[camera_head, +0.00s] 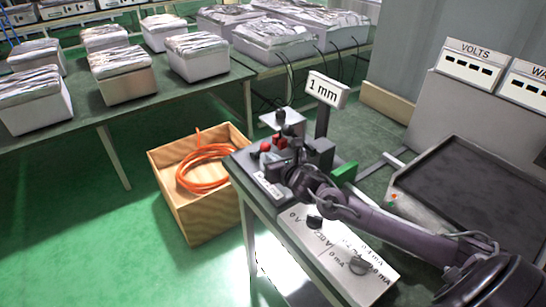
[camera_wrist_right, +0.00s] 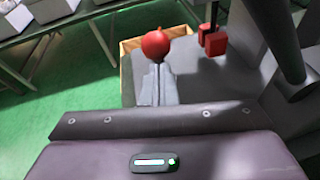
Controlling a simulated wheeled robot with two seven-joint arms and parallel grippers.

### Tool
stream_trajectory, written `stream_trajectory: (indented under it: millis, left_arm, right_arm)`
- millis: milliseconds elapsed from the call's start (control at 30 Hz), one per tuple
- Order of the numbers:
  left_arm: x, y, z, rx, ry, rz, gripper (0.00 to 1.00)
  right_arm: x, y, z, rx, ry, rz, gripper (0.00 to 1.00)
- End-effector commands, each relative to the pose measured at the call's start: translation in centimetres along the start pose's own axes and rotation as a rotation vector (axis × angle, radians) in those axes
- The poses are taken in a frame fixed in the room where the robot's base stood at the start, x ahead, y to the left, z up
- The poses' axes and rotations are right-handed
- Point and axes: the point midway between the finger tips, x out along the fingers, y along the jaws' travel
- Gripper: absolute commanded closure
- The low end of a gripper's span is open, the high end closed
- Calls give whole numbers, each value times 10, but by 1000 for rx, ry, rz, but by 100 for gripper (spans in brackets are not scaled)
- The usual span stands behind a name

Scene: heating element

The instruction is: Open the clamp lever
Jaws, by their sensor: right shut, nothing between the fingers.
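A red ball knob (camera_wrist_right: 156,45), which looks like the end of the clamp lever, shows in the right wrist view just beyond the fingertips of my right gripper (camera_wrist_right: 163,68). I cannot tell whether the fingers touch it. The fingers are closed together with nothing between them. In the head view, small red parts (camera_head: 280,142) sit on the dark device on the bench, and my right gripper (camera_head: 292,178) is close in front of them. My gripper and arm hide part of the device, so the lever's position is unclear. My left gripper is not in view.
Red blocks (camera_wrist_right: 214,42) hang on a dark rod beside the knob. A "1 mm" sign (camera_head: 326,89) stands behind the device. A control panel (camera_head: 325,245) with knobs lies below my arm. A wooden crate (camera_head: 190,218) with orange cable stands on the floor to the left.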

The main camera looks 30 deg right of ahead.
Motion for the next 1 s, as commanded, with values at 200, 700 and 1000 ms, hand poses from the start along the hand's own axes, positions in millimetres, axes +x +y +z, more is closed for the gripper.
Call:
stream_trajectory:
  millis: [200, 700, 1000]
  left_arm:
    - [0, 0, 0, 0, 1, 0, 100]
    - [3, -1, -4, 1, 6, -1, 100]
    - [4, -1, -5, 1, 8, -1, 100]
  right_arm:
    - [0, 0, 0, 0, 0, 0, 100]
    - [7, 5, 30, 0, 0, -1, 100]
    - [8, 4, 29, -1, 0, -1, 100]
